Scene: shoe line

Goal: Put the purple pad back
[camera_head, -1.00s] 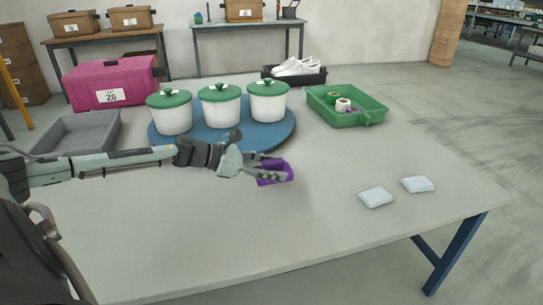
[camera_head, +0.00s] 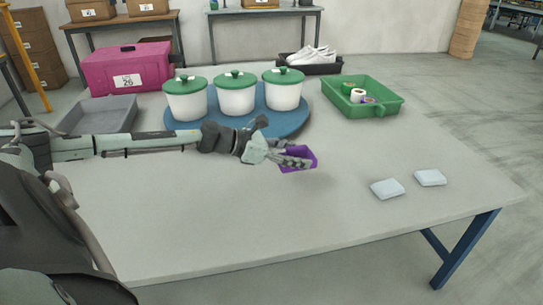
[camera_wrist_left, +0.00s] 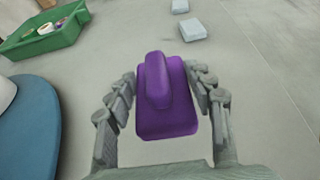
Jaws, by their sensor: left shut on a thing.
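The purple pad (camera_head: 299,159) is in my left gripper (camera_head: 290,158), in front of the blue round turntable. It is a block with a raised rounded ridge on top. In the left wrist view the pad (camera_wrist_left: 165,112) sits between the two fingers of the left gripper (camera_wrist_left: 163,100), which are shut on its sides. It appears held above the table (camera_head: 230,220). My right gripper is not in view.
Three white pots with green lids (camera_head: 236,94) stand on the blue turntable (camera_head: 300,120). A green tray (camera_head: 392,106) with rolls is at back right, a grey tray (camera_head: 118,123) at left. Two pale blue pads (camera_head: 387,189) lie at right. The front middle is clear.

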